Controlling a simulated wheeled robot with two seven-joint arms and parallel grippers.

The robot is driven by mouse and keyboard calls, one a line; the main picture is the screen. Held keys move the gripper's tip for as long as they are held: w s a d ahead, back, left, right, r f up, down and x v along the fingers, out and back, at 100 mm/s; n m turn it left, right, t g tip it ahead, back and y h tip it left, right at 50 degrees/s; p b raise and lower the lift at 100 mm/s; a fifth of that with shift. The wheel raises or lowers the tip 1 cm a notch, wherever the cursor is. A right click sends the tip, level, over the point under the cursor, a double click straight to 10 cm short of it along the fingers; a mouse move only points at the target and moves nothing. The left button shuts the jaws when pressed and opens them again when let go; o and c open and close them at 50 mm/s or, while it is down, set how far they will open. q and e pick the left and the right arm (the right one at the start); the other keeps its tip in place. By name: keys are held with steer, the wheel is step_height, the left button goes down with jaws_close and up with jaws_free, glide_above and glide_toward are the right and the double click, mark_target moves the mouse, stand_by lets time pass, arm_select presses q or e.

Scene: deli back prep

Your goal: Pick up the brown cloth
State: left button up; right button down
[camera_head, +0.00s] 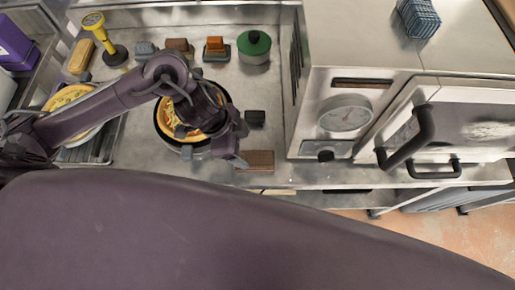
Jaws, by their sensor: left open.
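A flat brown piece that looks like the brown cloth (260,160) lies near the front edge of the steel counter, left of the oven. My left gripper (239,160) is open, with its fingertips close to the left end of this piece. I cannot tell whether they touch it. My left arm reaches in from the left over a dark pan with a pizza (167,122) and hides part of it. My right gripper is not in view.
A small black block (255,118) sits just behind the brown piece. A green-lidded pot (254,46) and several small blocks stand at the back. The steel oven (325,112) with its dial bounds the right.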

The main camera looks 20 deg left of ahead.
mark_target(254, 159)
arm_select(q)
steer(key=d+f, duration=0.1)
steer(key=s+d+f, duration=0.1)
steer(key=f, duration=0.1)
steer(key=shift+d+f+p, duration=0.15)
steer(key=shift+f+p, duration=0.1)
steer(key=shift+p, duration=0.1)
steer(key=x, duration=0.3)
steer(key=shift+w, duration=0.2)
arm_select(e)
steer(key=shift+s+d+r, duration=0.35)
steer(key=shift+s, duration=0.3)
arm_select(q)
steer(key=shift+f, duration=0.2)
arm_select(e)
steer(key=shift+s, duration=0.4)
arm_select(q)
steer(key=c, duration=1)
steer(key=shift+c, duration=0.2)
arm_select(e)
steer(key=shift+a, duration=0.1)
